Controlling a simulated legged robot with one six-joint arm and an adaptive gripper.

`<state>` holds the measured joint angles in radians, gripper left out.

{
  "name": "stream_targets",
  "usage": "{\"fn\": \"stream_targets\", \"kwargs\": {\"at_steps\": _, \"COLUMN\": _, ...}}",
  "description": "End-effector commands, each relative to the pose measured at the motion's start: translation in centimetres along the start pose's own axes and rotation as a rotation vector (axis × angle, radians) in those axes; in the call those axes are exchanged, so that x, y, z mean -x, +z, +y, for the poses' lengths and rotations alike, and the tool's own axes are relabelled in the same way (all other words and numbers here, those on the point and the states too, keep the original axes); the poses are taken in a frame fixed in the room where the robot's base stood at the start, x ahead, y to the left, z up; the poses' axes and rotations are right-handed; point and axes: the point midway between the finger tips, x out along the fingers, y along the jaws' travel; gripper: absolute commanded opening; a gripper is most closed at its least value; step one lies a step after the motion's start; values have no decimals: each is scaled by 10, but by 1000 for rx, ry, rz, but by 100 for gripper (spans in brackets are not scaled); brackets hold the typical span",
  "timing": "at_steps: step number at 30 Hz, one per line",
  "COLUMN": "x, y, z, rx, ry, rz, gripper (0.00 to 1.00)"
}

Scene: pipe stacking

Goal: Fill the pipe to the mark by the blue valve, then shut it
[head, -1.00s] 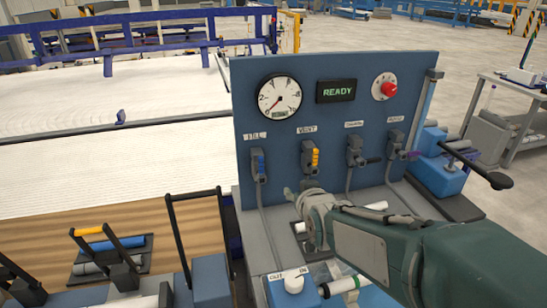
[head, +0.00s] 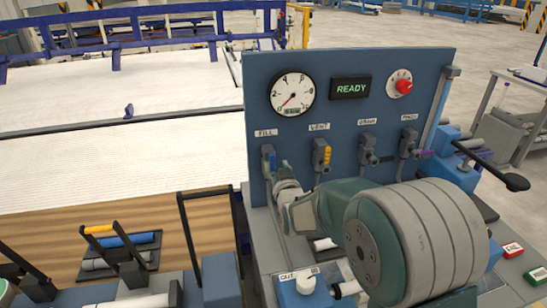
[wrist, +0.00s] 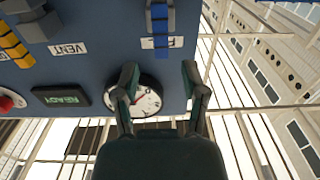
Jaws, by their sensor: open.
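The blue valve (head: 268,158) sits at the panel's left end under the FILL label. It also shows in the wrist view (wrist: 160,20), at the top. My gripper (head: 284,170) is just below and right of it in the head view. In the wrist view my gripper (wrist: 160,72) is open and empty, with the blue valve beyond its fingertips and between them; I see no contact. The gauge (head: 292,93) needle points to the low end. A pale vertical tube (head: 440,112) stands at the panel's right edge. Any fill mark is too small to tell.
A READY display (head: 351,87) and red knob (head: 403,86) are above. My arm hides much of the bench. A white knob (head: 305,284) stands in front.

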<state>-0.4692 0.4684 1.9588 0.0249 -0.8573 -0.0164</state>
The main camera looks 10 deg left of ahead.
Motion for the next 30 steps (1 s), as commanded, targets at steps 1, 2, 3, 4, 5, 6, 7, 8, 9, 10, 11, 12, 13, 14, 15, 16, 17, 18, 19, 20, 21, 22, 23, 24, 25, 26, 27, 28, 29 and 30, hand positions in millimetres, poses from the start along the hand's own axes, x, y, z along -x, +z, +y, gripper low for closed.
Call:
{"fn": "stream_targets", "kwargs": {"at_steps": 1, "x": -9, "y": 1, "z": 0, "rx": 0, "ry": 0, "rz": 0, "gripper": 56}}
{"fn": "stream_targets", "kwargs": {"at_steps": 2, "x": -14, "y": 0, "z": 0, "rx": 0, "ry": 0, "rz": 0, "gripper": 56}}
{"fn": "stream_targets", "kwargs": {"at_steps": 3, "x": -20, "y": 1, "z": 0, "rx": 0, "ry": 0, "rz": 0, "gripper": 56}}
{"fn": "stream_targets", "kwargs": {"at_steps": 4, "x": -25, "y": 0, "z": 0, "rx": 0, "ry": 0, "rz": 1, "gripper": 56}}
{"fn": "stream_targets", "kwargs": {"at_steps": 5, "x": -29, "y": 0, "z": 0, "rx": 0, "ry": 0, "rz": 1, "gripper": 56}}
{"fn": "stream_targets", "kwargs": {"at_steps": 6, "x": -34, "y": 0, "z": 0, "rx": 0, "ry": 0, "rz": -1, "gripper": 56}}
{"fn": "stream_targets", "kwargs": {"at_steps": 7, "x": -37, "y": 0, "z": 0, "rx": 0, "ry": 0, "rz": 0, "gripper": 56}}
{"fn": "stream_targets", "kwargs": {"at_steps": 8, "x": -40, "y": 0, "z": 0, "rx": 0, "ry": 0, "rz": 1, "gripper": 56}}
{"fn": "stream_targets", "kwargs": {"at_steps": 9, "x": -43, "y": 0, "z": 1, "rx": -1, "ry": 0, "rz": 1, "gripper": 56}}
{"fn": "stream_targets", "kwargs": {"at_steps": 10, "x": -45, "y": -1, "z": 1, "rx": -1, "ry": 1, "rz": 1, "gripper": 56}}
{"fn": "stream_targets", "kwargs": {"at_steps": 11, "x": -46, "y": -1, "z": 1, "rx": -1, "ry": 1, "rz": 0, "gripper": 56}}
{"fn": "stream_targets", "kwargs": {"at_steps": 12, "x": -48, "y": 0, "z": 2, "rx": -1, "ry": 1, "rz": 0, "gripper": 56}}
{"fn": "stream_targets", "kwargs": {"at_steps": 13, "x": -48, "y": 0, "z": 2, "rx": -1, "ry": 1, "rz": -1, "gripper": 56}}
{"fn": "stream_targets", "kwargs": {"at_steps": 14, "x": -49, "y": 0, "z": 2, "rx": -1, "ry": 1, "rz": -1, "gripper": 56}}
{"fn": "stream_targets", "kwargs": {"at_steps": 15, "x": -49, "y": -1, "z": 2, "rx": -1, "ry": 1, "rz": -1, "gripper": 56}}
{"fn": "stream_targets", "kwargs": {"at_steps": 16, "x": -49, "y": -1, "z": 2, "rx": -1, "ry": 1, "rz": 0, "gripper": 56}}
{"fn": "stream_targets", "kwargs": {"at_steps": 17, "x": -49, "y": -1, "z": 1, "rx": -1, "ry": 1, "rz": 0, "gripper": 56}}
{"fn": "stream_targets", "kwargs": {"at_steps": 18, "x": -49, "y": -1, "z": 1, "rx": -1, "ry": 0, "rz": 0, "gripper": 56}}
{"fn": "stream_targets", "kwargs": {"at_steps": 19, "x": -49, "y": -1, "z": 1, "rx": -1, "ry": 0, "rz": 0, "gripper": 56}}
{"fn": "stream_targets", "kwargs": {"at_steps": 20, "x": -49, "y": -1, "z": 1, "rx": -1, "ry": 0, "rz": -1, "gripper": 56}}
{"fn": "stream_targets", "kwargs": {"at_steps": 21, "x": -50, "y": 0, "z": 1, "rx": 0, "ry": 0, "rz": -1, "gripper": 51}}
{"fn": "stream_targets", "kwargs": {"at_steps": 22, "x": -50, "y": 0, "z": 1, "rx": 0, "ry": 0, "rz": -1, "gripper": 38}}
{"fn": "stream_targets", "kwargs": {"at_steps": 23, "x": -50, "y": 0, "z": 0, "rx": 0, "ry": 0, "rz": -1, "gripper": 24}}
{"fn": "stream_targets", "kwargs": {"at_steps": 24, "x": -50, "y": 0, "z": 0, "rx": 0, "ry": 0, "rz": -1, "gripper": 7}}
{"fn": "stream_targets", "kwargs": {"at_steps": 25, "x": -50, "y": 0, "z": 0, "rx": 0, "ry": 0, "rz": -1, "gripper": 0}}
{"fn": "stream_targets", "kwargs": {"at_steps": 26, "x": -50, "y": 0, "z": 0, "rx": 0, "ry": 0, "rz": -1, "gripper": 0}}
{"fn": "stream_targets", "kwargs": {"at_steps": 27, "x": -50, "y": 0, "z": 0, "rx": 0, "ry": 0, "rz": -1, "gripper": 0}}
{"fn": "stream_targets", "kwargs": {"at_steps": 28, "x": -50, "y": 0, "z": 0, "rx": 0, "ry": 0, "rz": -1, "gripper": 0}}
{"fn": "stream_targets", "kwargs": {"at_steps": 29, "x": -50, "y": 0, "z": 0, "rx": 0, "ry": 0, "rz": 0, "gripper": 0}}
{"fn": "stream_targets", "kwargs": {"at_steps": 30, "x": -50, "y": 0, "z": 0, "rx": 0, "ry": 0, "rz": 0, "gripper": 0}}
